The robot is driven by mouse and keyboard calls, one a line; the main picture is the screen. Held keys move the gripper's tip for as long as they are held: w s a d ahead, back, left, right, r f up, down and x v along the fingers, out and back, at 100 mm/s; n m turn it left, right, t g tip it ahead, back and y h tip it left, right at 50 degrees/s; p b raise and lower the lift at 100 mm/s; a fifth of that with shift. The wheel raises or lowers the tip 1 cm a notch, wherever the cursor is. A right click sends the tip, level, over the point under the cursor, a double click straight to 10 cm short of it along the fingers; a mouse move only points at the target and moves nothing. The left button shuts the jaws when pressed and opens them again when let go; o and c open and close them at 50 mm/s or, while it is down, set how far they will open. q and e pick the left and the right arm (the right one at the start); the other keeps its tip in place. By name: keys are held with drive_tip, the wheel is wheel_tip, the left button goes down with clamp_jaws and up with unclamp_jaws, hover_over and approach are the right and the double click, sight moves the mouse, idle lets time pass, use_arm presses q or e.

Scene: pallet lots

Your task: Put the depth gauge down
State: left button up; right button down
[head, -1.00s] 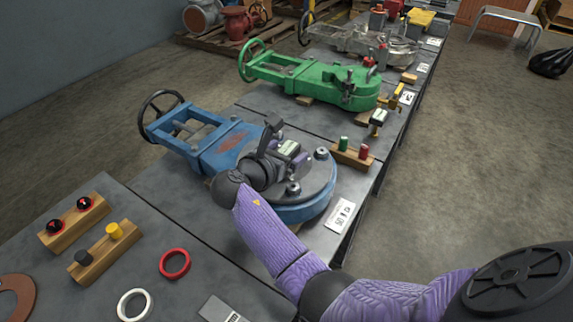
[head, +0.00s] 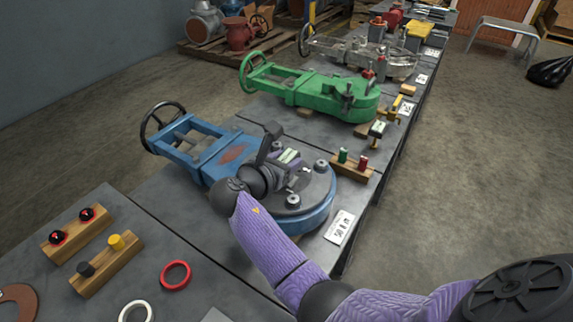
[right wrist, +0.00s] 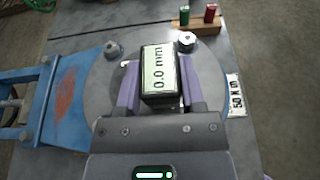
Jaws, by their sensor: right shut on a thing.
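The depth gauge (right wrist: 158,72) is a dark block with a pale display reading 0.0 mm. My right gripper (right wrist: 159,88) is shut on it, with a purple finger on each side. In the head view the gauge (head: 289,157) and right gripper (head: 283,170) are over the round grey flange (head: 318,188) of the blue valve (head: 205,150). In the right wrist view the flange (right wrist: 100,85) lies behind the gauge. I cannot tell whether the gauge touches it. My left gripper is not in view.
Bolts (head: 293,201) stand up from the flange. A wooden block (head: 352,168) with green and red pegs is just beyond, and a label card (head: 340,227) lies at the table edge. A green valve (head: 315,92) is further back. Bare table (head: 190,225) shows left of the blue valve.

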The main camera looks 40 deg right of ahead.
use_arm(q)
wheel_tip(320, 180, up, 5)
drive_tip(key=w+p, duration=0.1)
drive_tip(key=p, duration=0.3)
use_arm(e)
wheel_tip(320, 180, up, 8)
drive_tip(key=w+d+b, duration=0.2)
drive_tip(key=d+b, duration=0.1)
drive_tip(key=d, duration=0.1)
drive_tip(key=b, duration=0.6)
hover_over(297, 174)
wheel_tip(297, 174, down, 9)
drive_tip(key=shift+f, duration=0.2)
drive_tip(key=shift+r, duration=0.2)
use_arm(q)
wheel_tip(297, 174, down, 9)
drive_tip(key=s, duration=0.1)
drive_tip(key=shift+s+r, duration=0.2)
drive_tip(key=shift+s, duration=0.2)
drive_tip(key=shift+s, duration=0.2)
use_arm(e)
drive_tip(key=shift+c, duration=1)
unclamp_jaws()
drive_tip(key=shift+f, duration=0.1)
